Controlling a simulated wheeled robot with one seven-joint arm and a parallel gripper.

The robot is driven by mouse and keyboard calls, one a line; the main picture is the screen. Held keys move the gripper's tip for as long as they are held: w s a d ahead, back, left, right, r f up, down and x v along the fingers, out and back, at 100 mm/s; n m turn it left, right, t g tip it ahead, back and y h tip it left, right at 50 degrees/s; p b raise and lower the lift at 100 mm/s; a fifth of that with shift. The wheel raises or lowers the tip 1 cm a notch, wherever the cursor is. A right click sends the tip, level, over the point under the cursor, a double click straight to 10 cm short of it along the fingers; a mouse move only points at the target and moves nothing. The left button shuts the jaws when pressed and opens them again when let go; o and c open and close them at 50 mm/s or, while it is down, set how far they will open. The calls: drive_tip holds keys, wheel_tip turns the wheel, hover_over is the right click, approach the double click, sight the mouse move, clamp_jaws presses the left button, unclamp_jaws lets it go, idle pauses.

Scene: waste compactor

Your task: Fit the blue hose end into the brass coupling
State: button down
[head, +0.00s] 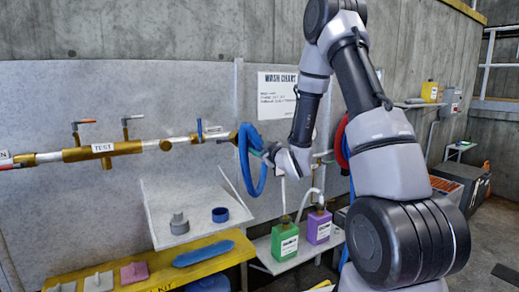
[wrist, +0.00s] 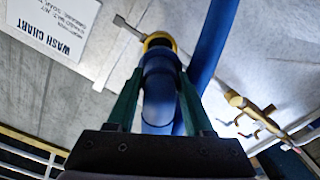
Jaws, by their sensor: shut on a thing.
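The blue hose (head: 244,166) hangs in a loop below my gripper. My gripper (wrist: 156,100) is shut on the blue hose end (wrist: 159,82), with one finger on each side of it. In the head view my gripper (head: 268,156) is at the right end of the brass pipe line. The brass coupling (head: 234,135) is just left of it, partly covered by the hose. In the wrist view a brass ring (wrist: 160,40) with a dark inside shows right at the far tip of the hose end. I cannot tell whether the tip is inside the ring or just short of it.
The brass pipe (head: 75,154) with upright valve handles runs along the grey wall panel. A sloping shelf (head: 165,225) holds a grey fitting and a blue ring. Green (head: 285,242) and purple (head: 319,227) jugs stand below my gripper. A wash chart (head: 277,97) hangs behind.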

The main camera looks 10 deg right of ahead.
drive_tip(key=shift+x, duration=2.4)
drive_tip(key=shift+x, duration=2.1)
unclamp_jaws()
drive_tip(key=shift+v, duration=3.55)
drive_tip(key=shift+r, duration=0.1)
